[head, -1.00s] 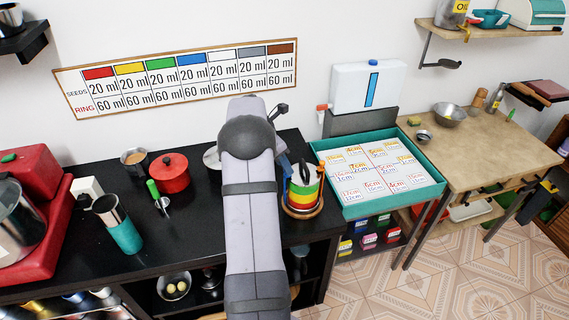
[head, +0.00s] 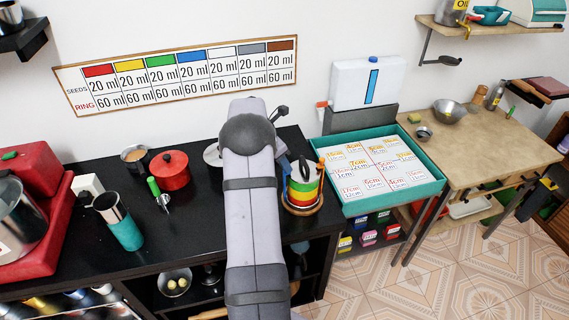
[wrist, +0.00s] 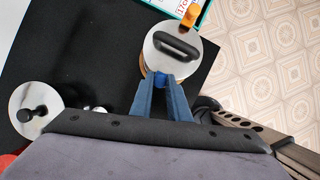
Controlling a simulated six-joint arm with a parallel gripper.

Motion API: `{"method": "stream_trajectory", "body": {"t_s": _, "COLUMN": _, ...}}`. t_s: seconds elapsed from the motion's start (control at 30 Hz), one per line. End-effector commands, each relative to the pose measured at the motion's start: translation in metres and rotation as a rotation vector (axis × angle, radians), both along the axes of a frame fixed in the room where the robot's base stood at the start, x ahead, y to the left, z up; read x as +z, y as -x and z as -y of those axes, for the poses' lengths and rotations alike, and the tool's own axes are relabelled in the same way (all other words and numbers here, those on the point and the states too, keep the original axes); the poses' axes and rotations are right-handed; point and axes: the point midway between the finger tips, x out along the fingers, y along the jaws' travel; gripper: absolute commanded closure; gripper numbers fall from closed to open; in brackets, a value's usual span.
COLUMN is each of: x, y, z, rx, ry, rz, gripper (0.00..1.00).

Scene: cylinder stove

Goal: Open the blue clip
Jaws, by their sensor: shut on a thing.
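A round striped canister (head: 303,193) stands at the right end of the black counter. In the wrist view its steel lid (wrist: 188,62) with a black handle shows from above. My gripper (wrist: 160,80) is at the near side of the lid, its blue fingers shut on the small blue clip (wrist: 160,79). The clip is mostly hidden between the fingertips, so whether it is open or closed cannot be told. An orange clip (wrist: 190,16) sticks out on the far side of the lid. In the head view my arm hides most of the gripper.
A second steel lid with a black knob (wrist: 35,108) lies left of my gripper. A red pot (head: 170,171) and a green-handled tool (head: 158,194) are farther left. A teal tray of cards (head: 340,208) stands right of the canister.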

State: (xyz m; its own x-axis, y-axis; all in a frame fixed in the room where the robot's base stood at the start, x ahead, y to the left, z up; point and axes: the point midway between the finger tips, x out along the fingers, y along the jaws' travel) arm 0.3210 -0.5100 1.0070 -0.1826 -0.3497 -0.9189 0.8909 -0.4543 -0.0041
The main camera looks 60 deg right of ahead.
Motion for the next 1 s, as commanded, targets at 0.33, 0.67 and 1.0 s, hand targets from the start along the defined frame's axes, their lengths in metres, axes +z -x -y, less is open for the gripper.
{"method": "stream_trajectory", "body": {"t_s": 0.33, "x": -0.007, "y": -0.025, "z": -0.023, "rx": 0.009, "ry": 0.119, "rz": -0.119, "gripper": 1.00}}
{"method": "stream_trajectory", "body": {"t_s": 0.67, "x": -0.021, "y": -0.055, "z": -0.053, "rx": 0.007, "ry": 0.293, "rz": -0.291, "gripper": 1.00}}
{"method": "stream_trajectory", "body": {"t_s": 1.0, "x": -0.032, "y": -0.071, "z": -0.071, "rx": 0.000, "ry": 0.336, "rz": -0.334, "gripper": 1.00}}
